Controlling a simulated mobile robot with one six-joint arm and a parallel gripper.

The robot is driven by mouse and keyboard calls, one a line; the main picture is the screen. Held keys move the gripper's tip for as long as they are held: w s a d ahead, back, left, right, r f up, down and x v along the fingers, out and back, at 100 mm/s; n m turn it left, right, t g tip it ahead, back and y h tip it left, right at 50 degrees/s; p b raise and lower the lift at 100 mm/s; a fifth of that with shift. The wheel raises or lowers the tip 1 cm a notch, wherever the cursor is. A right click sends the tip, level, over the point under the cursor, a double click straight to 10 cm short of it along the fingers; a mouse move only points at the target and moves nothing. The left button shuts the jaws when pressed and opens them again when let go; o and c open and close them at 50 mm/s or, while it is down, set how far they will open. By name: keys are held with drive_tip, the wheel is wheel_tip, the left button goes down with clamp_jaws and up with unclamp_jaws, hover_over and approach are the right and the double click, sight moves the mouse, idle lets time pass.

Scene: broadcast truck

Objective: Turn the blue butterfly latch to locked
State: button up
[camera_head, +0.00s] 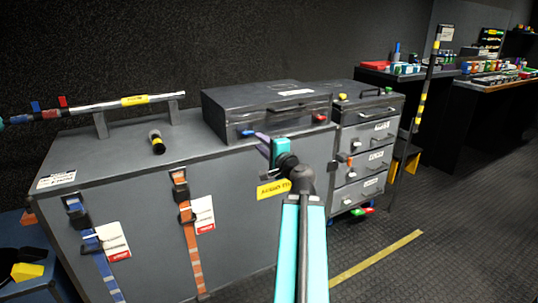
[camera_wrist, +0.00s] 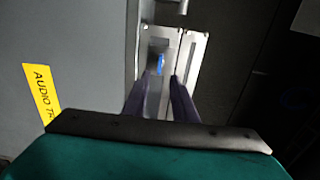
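The blue butterfly latch (camera_head: 247,133) is on the front of the dark grey case (camera_head: 230,103), near its left end. In the wrist view the blue latch (camera_wrist: 161,64) shows small on a pale metal plate, between and just beyond my fingertips. My gripper (camera_head: 261,139) has purple fingers and is in front of the case, just right of the blue latch. In the wrist view my gripper (camera_wrist: 163,76) is open, with a gap between its fingers and nothing held. Whether a fingertip touches the latch, and how the latch is turned, I cannot tell.
A red latch (camera_head: 320,117) is on the case's right front. The case rests on a grey bench (camera_head: 140,210) with straps on its front and a yellow label (camera_head: 273,189). A drawer unit (camera_head: 368,150) stands to the right. Floor is free at front right.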

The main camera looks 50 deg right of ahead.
drive_tip(key=shift+s+a+f+b, duration=0.15)
drive_tip(key=shift+s+b, duration=0.35)
drive_tip(key=shift+b, duration=2.1)
drive_tip(key=b, duration=0.2)
drive_tip(key=s+b, duration=0.1)
drive_tip(key=b, duration=0.2)
drive_tip(key=shift+s+a, duration=0.15)
drive_tip(key=shift+a, duration=0.15)
drive_tip(key=shift+b+v, duration=1.1)
drive_tip(key=shift+v, duration=0.35)
